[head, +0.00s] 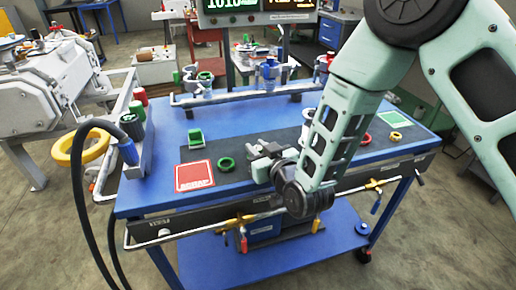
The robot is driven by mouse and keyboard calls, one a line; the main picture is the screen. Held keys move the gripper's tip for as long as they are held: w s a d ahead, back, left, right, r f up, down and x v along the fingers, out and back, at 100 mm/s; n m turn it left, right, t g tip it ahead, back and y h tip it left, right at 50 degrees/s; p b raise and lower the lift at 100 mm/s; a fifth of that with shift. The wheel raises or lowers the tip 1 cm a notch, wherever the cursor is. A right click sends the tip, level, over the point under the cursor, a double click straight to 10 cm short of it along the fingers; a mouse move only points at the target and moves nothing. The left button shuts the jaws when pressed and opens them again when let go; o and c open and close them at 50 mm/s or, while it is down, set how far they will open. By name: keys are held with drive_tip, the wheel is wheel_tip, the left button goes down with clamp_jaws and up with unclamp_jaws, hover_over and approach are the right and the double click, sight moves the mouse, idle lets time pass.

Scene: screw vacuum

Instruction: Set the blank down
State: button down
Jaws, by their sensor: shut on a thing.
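My gripper (262,160) is low over the dark mat (215,150) on the blue table, near its front middle. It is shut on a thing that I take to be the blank. The blank is small and mostly hidden by the jaws and wrist, so I cannot tell its shape or whether it touches the mat. A green ring (226,164) lies on the mat just left of my gripper. A red square pad (195,176) lies further left, and a green square pad (393,118) is at the right.
A green block (195,138) stands at the left. A red ring (365,138) and a yellow ring (395,136) lie right of my arm. A rack of fittings (270,75) and a screen (255,8) stand behind. A black hose (85,190) hangs at the left.

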drive_tip(key=shift+f, duration=0.2)
drive_tip(key=c, duration=1.2)
unclamp_jaws()
drive_tip(key=shift+c, duration=0.2)
drive_tip(key=shift+r, duration=0.15)
drive_tip(key=shift+r, duration=0.15)
drive_tip(key=p+v, duration=0.2)
drive_tip(key=v, duration=1)
